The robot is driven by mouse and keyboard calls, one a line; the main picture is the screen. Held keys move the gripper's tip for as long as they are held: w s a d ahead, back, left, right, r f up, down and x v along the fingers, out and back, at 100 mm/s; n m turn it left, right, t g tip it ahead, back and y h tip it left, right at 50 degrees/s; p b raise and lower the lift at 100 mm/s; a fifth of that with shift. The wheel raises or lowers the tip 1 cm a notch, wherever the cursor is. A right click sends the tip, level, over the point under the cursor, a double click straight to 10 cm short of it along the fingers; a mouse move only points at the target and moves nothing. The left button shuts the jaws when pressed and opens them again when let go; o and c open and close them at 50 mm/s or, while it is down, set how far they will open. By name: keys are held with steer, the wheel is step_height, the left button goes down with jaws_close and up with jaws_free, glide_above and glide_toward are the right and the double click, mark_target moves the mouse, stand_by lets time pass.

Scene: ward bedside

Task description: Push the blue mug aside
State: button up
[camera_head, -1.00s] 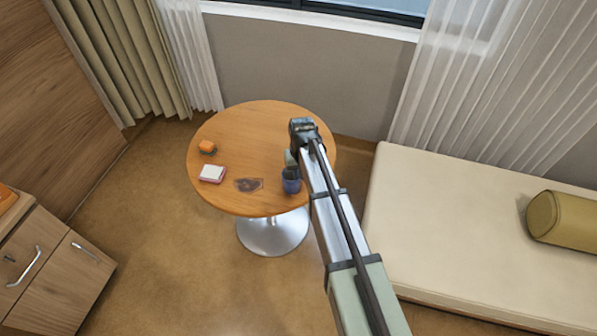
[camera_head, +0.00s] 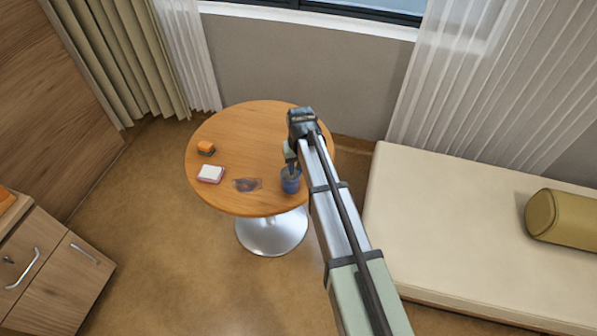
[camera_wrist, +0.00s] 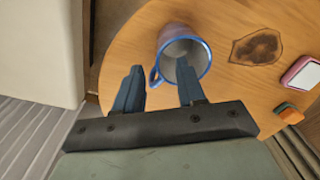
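The blue mug (camera_head: 290,183) stands upright near the front right edge of the round wooden table (camera_head: 235,125). In the wrist view the mug (camera_wrist: 203,58) shows its pale inside, with its handle toward the lower left. My gripper (camera_wrist: 158,80) is open with nothing held between its fingers. The right finger overlaps the mug's near rim in the picture, and the handle shows between the two fingers. I cannot tell whether a finger touches the mug. In the head view my arm hides part of the table, and the fingertips are hard to make out.
A dark stain-like patch (camera_head: 248,185) lies left of the mug. A white item with a pink edge (camera_head: 210,173) and an orange-and-dark block (camera_head: 205,148) lie farther left. The table's middle and back are clear. A cream bed (camera_head: 450,215) stands to the right.

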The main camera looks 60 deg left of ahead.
step_height(320, 180, up, 10)
steer(key=shift+r, duration=0.15)
stand_by(0.3)
steer(key=shift+w, duration=0.15)
stand_by(0.4)
steer(key=w+d+f+m, duration=0.2)
steer(key=w+d+f, duration=0.2)
steer(key=d+f, duration=0.75)
steer(key=w+d+f+m+g+h, duration=0.1)
steer(key=w+d+f+m, duration=0.15)
steer(key=d+f, duration=0.9)
steer(key=w+d+f+m, duration=0.1)
steer(key=w+d+f, duration=0.4)
steer(key=d, duration=1.2)
steer(key=s+d+f+m+g, duration=0.2)
steer(key=s+d+f+m, duration=0.1)
steer(key=d, duration=0.8)
steer(key=s+d+f+m+g, duration=0.1)
steer(key=s+d+f+m, duration=0.2)
steer(key=d, duration=0.8)
steer(key=s+d+f+m+g+y, duration=0.1)
steer(key=s+d+f, duration=0.5)
steer(key=d, duration=0.6)
steer(key=shift+s+m+g, duration=0.8)
steer(key=shift+m, duration=0.35)
